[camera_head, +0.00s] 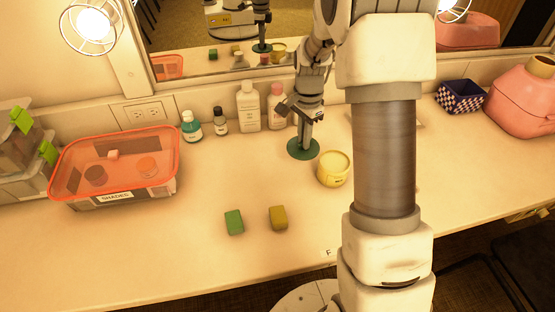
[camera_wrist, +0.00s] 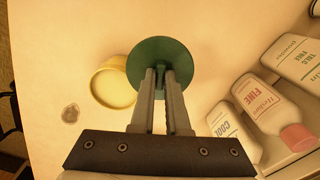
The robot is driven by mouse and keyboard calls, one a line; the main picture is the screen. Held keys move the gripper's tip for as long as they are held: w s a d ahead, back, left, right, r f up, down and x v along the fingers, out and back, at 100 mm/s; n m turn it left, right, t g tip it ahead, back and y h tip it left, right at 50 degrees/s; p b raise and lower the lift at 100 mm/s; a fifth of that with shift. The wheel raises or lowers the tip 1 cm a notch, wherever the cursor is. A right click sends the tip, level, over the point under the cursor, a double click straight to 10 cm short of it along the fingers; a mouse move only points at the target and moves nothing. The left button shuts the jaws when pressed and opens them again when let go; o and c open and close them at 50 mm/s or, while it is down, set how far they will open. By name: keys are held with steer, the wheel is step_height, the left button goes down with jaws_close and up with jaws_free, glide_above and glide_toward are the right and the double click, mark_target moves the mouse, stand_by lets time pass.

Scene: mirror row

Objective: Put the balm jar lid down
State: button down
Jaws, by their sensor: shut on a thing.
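The balm jar lid is a dark green disc (camera_head: 298,152) with a grip in its middle; it also shows in the wrist view (camera_wrist: 185,57). My gripper (camera_head: 306,139) points down and is shut on the lid's grip, with the disc about level below the fingertips (camera_wrist: 161,78). The lid is low over the table, behind and left of the jar; I cannot tell whether it touches the table. The pale yellow balm jar (camera_head: 333,169) stands upright and uncovered. In the wrist view the lid overlaps the edge of the jar (camera_wrist: 110,88).
Several bottles, including a white one (camera_head: 248,108), stand along the wall behind the lid. An orange-rimmed box (camera_head: 115,183) is at left. A green block (camera_head: 234,222) and a yellow block (camera_head: 278,217) lie in front. Table is clear between box and lid.

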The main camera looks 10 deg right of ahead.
steer(key=a+f, duration=0.1)
steer(key=a, duration=0.1)
steer(key=w+a+f, duration=0.1)
steer(key=a, duration=0.1)
steer(key=w+a+f, duration=0.1)
steer(key=a+f, duration=0.1)
steer(key=shift+a, duration=0.1)
steer(key=shift+f+b, duration=0.55)
steer(key=shift+f, duration=1.4)
steer(key=shift+f, duration=0.15)
steer(key=c, duration=0.9)
jaws_free()
